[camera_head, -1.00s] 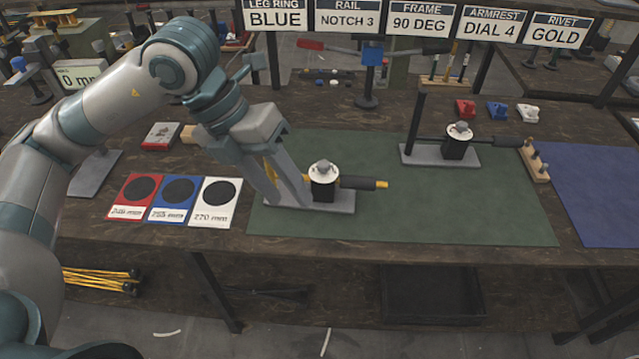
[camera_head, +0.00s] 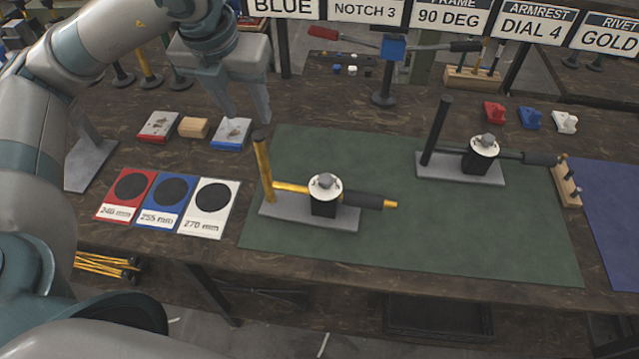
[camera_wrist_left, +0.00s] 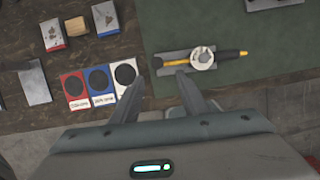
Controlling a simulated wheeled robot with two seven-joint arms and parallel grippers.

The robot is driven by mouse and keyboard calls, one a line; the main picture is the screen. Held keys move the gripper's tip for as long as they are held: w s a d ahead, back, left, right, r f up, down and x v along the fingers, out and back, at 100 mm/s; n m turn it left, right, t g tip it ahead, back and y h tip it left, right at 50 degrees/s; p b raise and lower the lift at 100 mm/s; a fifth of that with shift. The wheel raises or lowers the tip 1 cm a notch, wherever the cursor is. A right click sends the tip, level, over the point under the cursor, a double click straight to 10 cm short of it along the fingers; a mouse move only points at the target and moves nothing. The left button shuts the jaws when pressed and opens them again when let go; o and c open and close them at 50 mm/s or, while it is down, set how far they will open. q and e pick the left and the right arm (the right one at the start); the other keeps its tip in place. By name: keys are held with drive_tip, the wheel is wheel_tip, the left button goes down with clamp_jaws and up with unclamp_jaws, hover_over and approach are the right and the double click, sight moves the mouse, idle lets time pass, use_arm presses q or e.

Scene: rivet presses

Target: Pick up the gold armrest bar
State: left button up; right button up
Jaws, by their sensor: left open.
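The gold armrest bar (camera_head: 290,188) lies through a black dial block with a white dial on a grey base plate (camera_head: 340,221), on the green mat. Its gold upright (camera_head: 262,168) stands at the left end. A black grip and a gold tip show at the right. My left gripper (camera_head: 250,120) is open and empty, apart from the bar, above the table behind the bar's left end. Its two fingers also show spread in the left wrist view (camera_wrist_left: 162,80). My right gripper is not in view.
A similar black bar (camera_head: 438,135) sits on a second base plate at the right. Red, blue and white length cards (camera_head: 167,203) lie left of the mat (camera_head: 420,235). A wooden block (camera_head: 194,127) and small boxes lie behind them. The front of the mat is clear.

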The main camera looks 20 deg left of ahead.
sight(258, 137)
use_arm(q)
drive_tip(key=p+x, duration=0.1)
drive_tip(key=x, duration=0.9)
drive_tip(key=shift+a+f+p, duration=0.1)
drive_tip(key=shift+f+p, duration=0.25)
drive_tip(key=shift+f, duration=0.1)
drive_tip(key=shift+w+f, duration=0.2)
drive_tip(key=shift+f, duration=0.3)
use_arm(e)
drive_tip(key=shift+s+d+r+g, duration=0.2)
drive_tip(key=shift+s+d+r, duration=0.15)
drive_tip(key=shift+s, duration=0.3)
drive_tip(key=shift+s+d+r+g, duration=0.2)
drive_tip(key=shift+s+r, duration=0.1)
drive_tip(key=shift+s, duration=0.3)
use_arm(q)
drive_tip(key=shift+f, duration=0.15)
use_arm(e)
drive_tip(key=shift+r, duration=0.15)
